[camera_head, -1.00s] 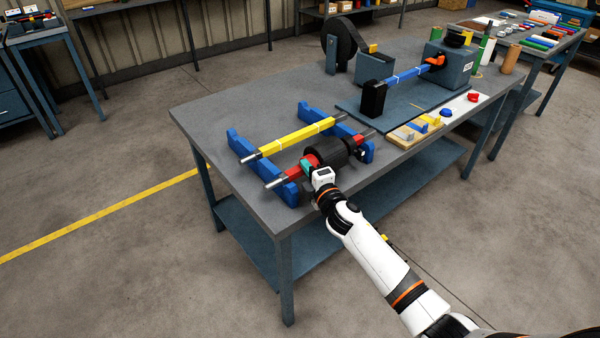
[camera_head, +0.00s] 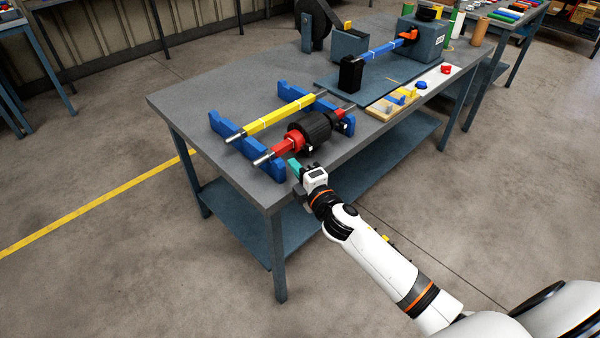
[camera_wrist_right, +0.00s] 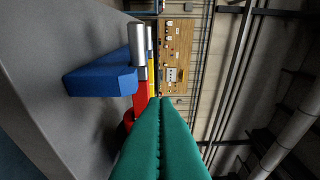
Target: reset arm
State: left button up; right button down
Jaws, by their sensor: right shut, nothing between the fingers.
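My right gripper (camera_head: 294,164) is shut and empty, its green fingers just off the front edge of the workbench, beside the red shaft. In the right wrist view its closed green fingers (camera_wrist_right: 163,140) fill the lower middle. The red shaft (camera_head: 294,139) with a black roller (camera_head: 316,126) lies across two blue stands (camera_head: 233,129). A yellow shaft (camera_head: 280,116) lies parallel behind it on the same stands. In the right wrist view a blue stand (camera_wrist_right: 98,80) and a silver shaft end (camera_wrist_right: 138,45) show left of the fingers. My left gripper is not in view.
The grey workbench (camera_head: 185,103) carries a machine with a blue bar (camera_head: 385,51) at its back right. Small coloured parts (camera_head: 403,94) lie on a board near the right front edge. Open floor (camera_head: 150,270) lies in front and to the left.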

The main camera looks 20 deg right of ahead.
jog(key=shift+s+d, duration=0.2)
jog(key=shift+s, duration=0.8)
jog(key=s+d+f+m+g+h, duration=0.1)
jog(key=s+f+m+g, duration=0.3)
jog(key=f, duration=0.7)
jog(key=s+d+f+m+g, duration=0.15)
jog(key=s+f, duration=0.45)
jog(key=f, duration=0.6)
jog(key=s+d+f+m+g+h, duration=0.1)
jog(key=s+f+m+g, duration=0.3)
jog(key=f, duration=0.7)
jog(key=s+a+f+m+g, duration=0.1)
jog(key=s+f, duration=0.5)
jog(key=s, duration=0.6)
jog(key=s+a+f+m+g, duration=0.1)
jog(key=s+f+m+g, duration=0.3)
jog(key=s, duration=0.8)
jog(key=s+a+f+m+g, duration=0.2)
jog(key=s+f, duration=0.6)
jog(key=s, duration=0.4)
jog(key=shift+f, duration=0.2)
jog(key=c, duration=2.2)
grip_release()
jog(key=shift+g, duration=0.25)
